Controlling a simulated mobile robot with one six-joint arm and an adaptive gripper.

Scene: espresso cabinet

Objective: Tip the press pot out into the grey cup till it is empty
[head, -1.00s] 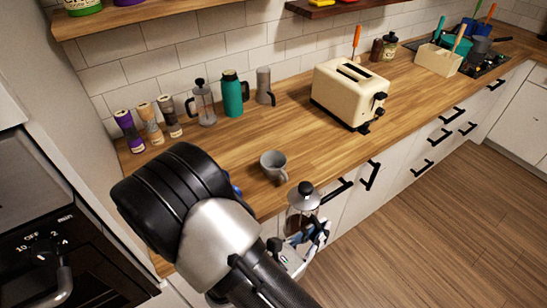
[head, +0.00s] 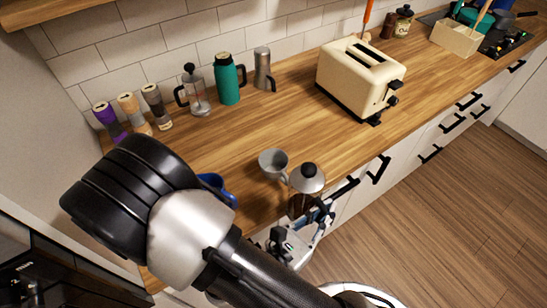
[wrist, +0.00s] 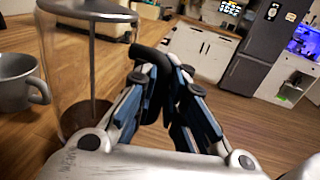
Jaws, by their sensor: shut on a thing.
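A press pot (head: 305,202) with a silver lid and black knob is held at the counter's front edge. It looks close to upright. The wrist view shows its clear glass (wrist: 84,65) with dark brown contents low down. My gripper (head: 318,218) is shut on its black handle, seen between the blue-padded fingers in the wrist view (wrist: 168,88). The grey cup (head: 271,164) stands upright on the counter just left of the pot. It also shows at the left edge of the wrist view (wrist: 15,88). The cup's inside bottom is not clear to see.
A blue cup (head: 221,190) is partly hidden behind my arm. A second press pot (head: 196,100), a teal flask (head: 227,82) and a steel flask (head: 262,68) stand at the back wall. A cream toaster (head: 352,82) stands right of the cup. Counter between is clear.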

